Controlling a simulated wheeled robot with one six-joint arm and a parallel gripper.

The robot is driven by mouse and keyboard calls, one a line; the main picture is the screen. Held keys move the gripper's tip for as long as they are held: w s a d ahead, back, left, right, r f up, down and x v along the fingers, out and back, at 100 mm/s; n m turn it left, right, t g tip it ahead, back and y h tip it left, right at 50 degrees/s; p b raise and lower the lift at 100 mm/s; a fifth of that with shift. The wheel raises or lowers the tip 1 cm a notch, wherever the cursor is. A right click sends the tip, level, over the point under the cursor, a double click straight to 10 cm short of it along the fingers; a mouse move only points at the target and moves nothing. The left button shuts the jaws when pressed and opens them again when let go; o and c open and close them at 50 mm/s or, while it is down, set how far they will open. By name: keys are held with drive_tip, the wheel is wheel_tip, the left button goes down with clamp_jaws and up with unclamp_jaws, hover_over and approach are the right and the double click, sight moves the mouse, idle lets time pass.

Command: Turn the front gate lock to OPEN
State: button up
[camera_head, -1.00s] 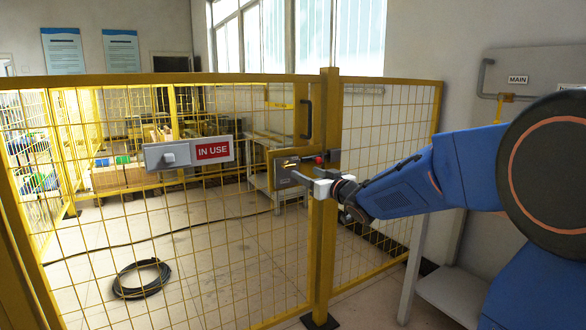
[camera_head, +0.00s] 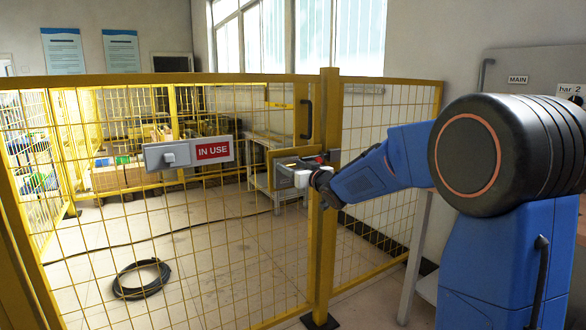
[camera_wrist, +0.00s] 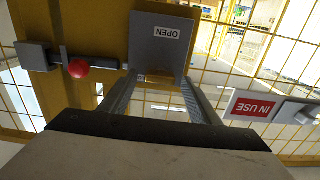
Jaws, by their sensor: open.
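My gripper (camera_wrist: 157,84) is open, with one finger on each side of the lower part of the lock box. Whether the fingers touch anything is unclear, and the lock's turning part is hidden or too small to make out. In the head view my gripper (camera_head: 292,178) is at the lock, and the arm covers much of it. A red ball-shaped knob (camera_wrist: 79,68) sits on a bar beside the lock.
The yellow mesh gate (camera_head: 200,240) carries a grey switch box with an IN USE sign (camera_head: 212,151) left of the lock. A black cable coil (camera_head: 141,278) lies on the floor behind the mesh. A grey cabinet marked MAIN (camera_head: 518,79) stands at right.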

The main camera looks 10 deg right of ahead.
clamp_jaws()
drive_tip(key=shift+m, duration=0.4)
drive_tip(key=m, duration=0.3)
drive_tip(key=shift+d+m, duration=0.1)
drive_tip(key=shift+m, duration=0.3)
drive_tip(key=m, duration=0.4)
drive_tip(key=shift+f+m, duration=0.1)
drive_tip(key=shift+m, duration=0.2)
drive_tip(key=m, duration=0.4)
drive_tip(key=shift+f, duration=0.1)
drive_tip(key=shift+f+m, duration=0.1)
drive_tip(key=shift+m, duration=2.1)
